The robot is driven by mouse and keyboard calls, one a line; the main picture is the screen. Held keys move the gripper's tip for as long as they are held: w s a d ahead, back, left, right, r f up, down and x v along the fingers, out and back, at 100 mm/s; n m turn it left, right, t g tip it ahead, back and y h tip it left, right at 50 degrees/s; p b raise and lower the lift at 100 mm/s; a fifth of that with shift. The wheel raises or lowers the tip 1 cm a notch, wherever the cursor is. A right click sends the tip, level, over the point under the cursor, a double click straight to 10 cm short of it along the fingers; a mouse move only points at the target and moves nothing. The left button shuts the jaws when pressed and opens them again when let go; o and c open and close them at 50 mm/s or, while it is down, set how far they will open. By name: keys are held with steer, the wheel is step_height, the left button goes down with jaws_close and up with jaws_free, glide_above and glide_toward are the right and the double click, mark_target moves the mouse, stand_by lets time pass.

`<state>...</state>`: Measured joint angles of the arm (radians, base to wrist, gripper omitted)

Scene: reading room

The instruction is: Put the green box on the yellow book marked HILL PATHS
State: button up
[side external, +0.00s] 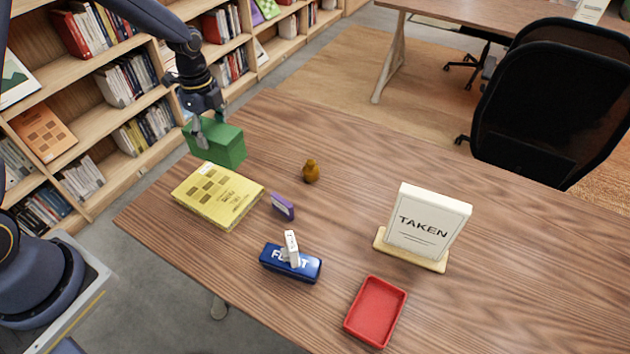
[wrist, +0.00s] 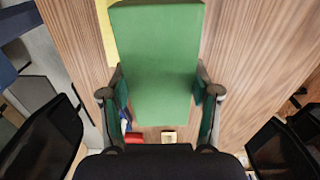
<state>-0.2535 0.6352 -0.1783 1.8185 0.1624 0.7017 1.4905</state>
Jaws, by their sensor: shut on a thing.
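My gripper (side external: 205,130) is shut on the green box (side external: 228,147), which it holds near the far left edge of the table. In the wrist view the green box (wrist: 155,60) fills the space between the two fingers of my gripper (wrist: 160,95). The yellow book (side external: 218,196) lies flat on the table just in front of the box in the side view; its cover print is too small to read surely. Part of the yellow book shows beside the box in the wrist view (wrist: 106,30). Whether the box touches the table or the book is hard to tell.
Near the book are a small purple block (side external: 283,206), a brown knob-like piece (side external: 311,171) and a blue box (side external: 290,264) with a white piece on top. A TAKEN sign (side external: 428,222) and red tray (side external: 375,312) stand farther right. Bookshelves (side external: 110,120) line the left.

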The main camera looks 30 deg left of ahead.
steer(key=s+d+r+m, duration=0.1)
steer(key=s+r, duration=0.1)
steer(key=s, duration=0.7)
steer(key=s+d+r, duration=0.1)
steer(key=s+r, duration=0.1)
steer(key=s, duration=0.7)
steer(key=shift+w+a+f, duration=0.35)
steer(key=shift+w+f, duration=1.8)
steer(key=shift+w, duration=0.2)
steer(key=shift+w+a+f, duration=0.35)
steer(key=shift+w+f, duration=1.75)
steer(key=shift+w, duration=0.2)
steer(key=shift+w+a+f, duration=0.35)
steer(key=shift+w+f, duration=1.8)
steer(key=shift+w, duration=0.2)
steer(key=shift+f, duration=0.1)
steer(key=o, duration=1.4)
steer(key=shift+o, duration=0.2)
